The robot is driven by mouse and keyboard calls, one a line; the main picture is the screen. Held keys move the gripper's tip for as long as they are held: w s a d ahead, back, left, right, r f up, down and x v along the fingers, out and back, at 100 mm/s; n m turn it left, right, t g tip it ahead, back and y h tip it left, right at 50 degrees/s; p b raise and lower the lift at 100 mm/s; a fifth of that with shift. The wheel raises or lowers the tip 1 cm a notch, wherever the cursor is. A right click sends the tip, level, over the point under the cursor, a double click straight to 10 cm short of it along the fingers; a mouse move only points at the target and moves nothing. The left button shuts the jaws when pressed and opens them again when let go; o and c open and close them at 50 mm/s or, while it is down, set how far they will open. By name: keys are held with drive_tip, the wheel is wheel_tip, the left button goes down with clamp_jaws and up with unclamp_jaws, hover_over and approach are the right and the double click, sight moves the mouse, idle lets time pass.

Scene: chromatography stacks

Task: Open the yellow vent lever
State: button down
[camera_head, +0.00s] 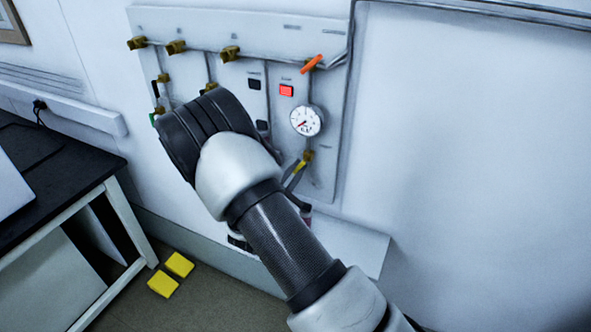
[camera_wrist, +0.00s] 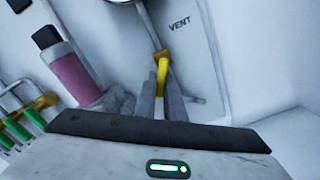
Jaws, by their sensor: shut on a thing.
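The yellow vent lever (camera_wrist: 162,76) shows in the wrist view, below a brass fitting (camera_wrist: 161,55) and beside the printed word VENT. My gripper (camera_wrist: 162,88) is shut on the lever, with one grey finger on each side of it. In the head view the yellow lever (camera_head: 299,166) hangs under the brass valve (camera_head: 307,155), below the gauge. My arm hides most of my gripper there. The lever points down and to the left in the head view.
The wall panel carries a round gauge (camera_head: 306,120), an orange lever (camera_head: 311,64), a lit red button (camera_head: 287,90) and several brass valves. A pink-filled bottle (camera_wrist: 75,76) stands left of my fingers, with green-marked tubes (camera_wrist: 22,128) further left. Wall right of the panel is clear.

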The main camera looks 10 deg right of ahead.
drive_tip(key=n, duration=0.2)
drive_tip(key=d+n, duration=0.1)
drive_tip(key=n, duration=0.1)
drive_tip(key=s+n+p, duration=0.1)
drive_tip(key=n, duration=0.1)
drive_tip(key=shift+d+f, duration=0.2)
drive_tip(key=shift+f, duration=0.05)
drive_tip(key=shift+n, duration=0.3)
drive_tip(key=c, duration=1.8)
unclamp_jaws()
drive_tip(key=shift+c, duration=0.2)
drive_tip(key=shift+s, duration=0.1)
drive_tip(key=b+v, duration=0.1)
drive_tip(key=v, duration=1.6)
drive_tip(key=shift+s+a, duration=0.1)
